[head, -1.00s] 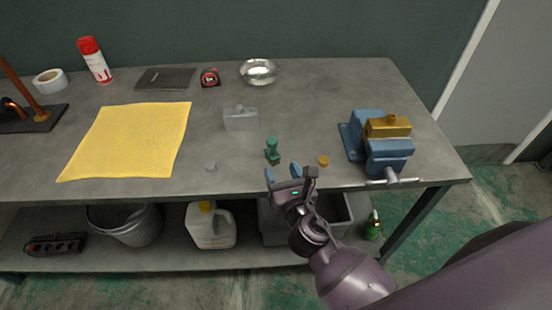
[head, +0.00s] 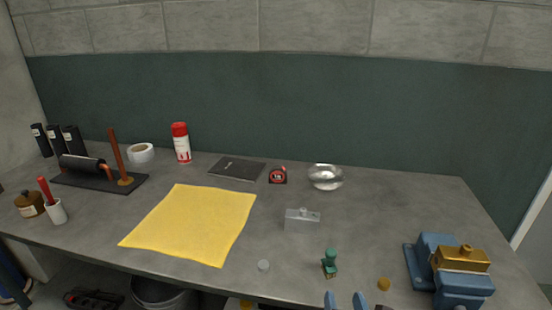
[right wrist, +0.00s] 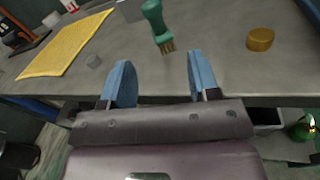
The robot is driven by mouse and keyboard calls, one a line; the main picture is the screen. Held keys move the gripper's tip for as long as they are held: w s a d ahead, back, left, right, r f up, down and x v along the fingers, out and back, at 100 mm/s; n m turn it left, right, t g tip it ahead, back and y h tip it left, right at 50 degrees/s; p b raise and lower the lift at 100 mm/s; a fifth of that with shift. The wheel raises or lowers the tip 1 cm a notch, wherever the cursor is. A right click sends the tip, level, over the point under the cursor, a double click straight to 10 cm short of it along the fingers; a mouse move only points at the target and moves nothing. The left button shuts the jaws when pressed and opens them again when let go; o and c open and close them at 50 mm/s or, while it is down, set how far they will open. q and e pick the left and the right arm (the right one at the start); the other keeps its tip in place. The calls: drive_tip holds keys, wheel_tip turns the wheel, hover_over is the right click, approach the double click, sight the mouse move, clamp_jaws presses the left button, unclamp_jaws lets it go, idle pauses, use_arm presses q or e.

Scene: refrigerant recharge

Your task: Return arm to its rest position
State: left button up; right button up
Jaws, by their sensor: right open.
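My right gripper (head: 345,300) shows only its blue fingertips at the bottom edge of the head view. In the right wrist view its two blue fingers (right wrist: 160,82) are apart with nothing between them, at the table's front edge. A green-handled brush (head: 330,263) stands on the table just beyond the fingers, and it also shows in the right wrist view (right wrist: 156,22). The fingers do not touch it. My left gripper is in neither view.
A brass cap (head: 383,284) and a blue vise (head: 450,275) are to the right. A small grey cap (head: 263,265), a grey metal block (head: 302,220) and a yellow cloth (head: 195,222) lie to the left. A metal bowl (head: 325,177) is farther back. The table's back right is clear.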

drive_tip(key=s+d+f+m+g+h, duration=0.35)
drive_tip(key=s+d+m+g, duration=0.55)
drive_tip(key=m, duration=0.9)
drive_tip(key=s+d+f+m+g+y, duration=0.15)
drive_tip(key=s+m+g+y, duration=0.3)
drive_tip(key=s+m, duration=0.95)
drive_tip(key=w+f+t, duration=0.7)
drive_tip(key=f, duration=0.3)
drive_tip(key=shift+w+f+m, duration=0.2)
drive_tip(key=shift+m, duration=0.1)
